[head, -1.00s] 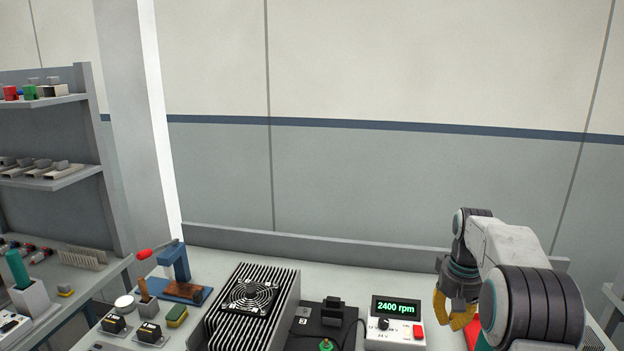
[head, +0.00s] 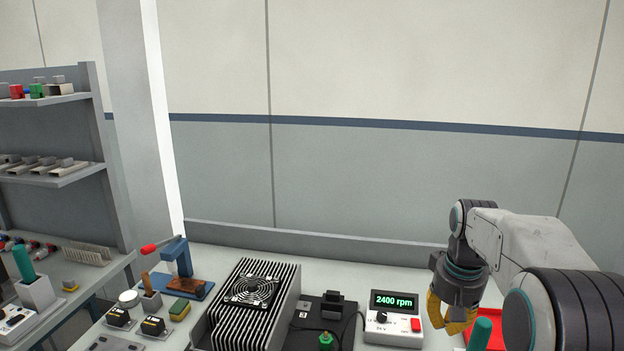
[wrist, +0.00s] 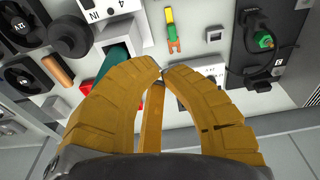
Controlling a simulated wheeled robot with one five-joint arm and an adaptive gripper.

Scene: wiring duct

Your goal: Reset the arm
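My gripper (head: 449,318) hangs at the right of the head view, pointing down above the bench, just right of the white speed box (head: 392,318) reading "2400 rpm". In the wrist view its yellow fingers (wrist: 161,70) curve together and their tips meet or nearly meet. I see nothing held at the tips. A narrow yellow bar shows between the fingers; it looks like part of the gripper. My arm reaches in from the right edge.
A finned heatsink with fan (head: 252,290) stands mid-bench, with a black unit (head: 318,312) beside it. A blue lever press (head: 176,258) is further left. A teal handle (head: 479,334) and red tray (head: 460,336) lie near the gripper. Shelves (head: 52,180) stand left.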

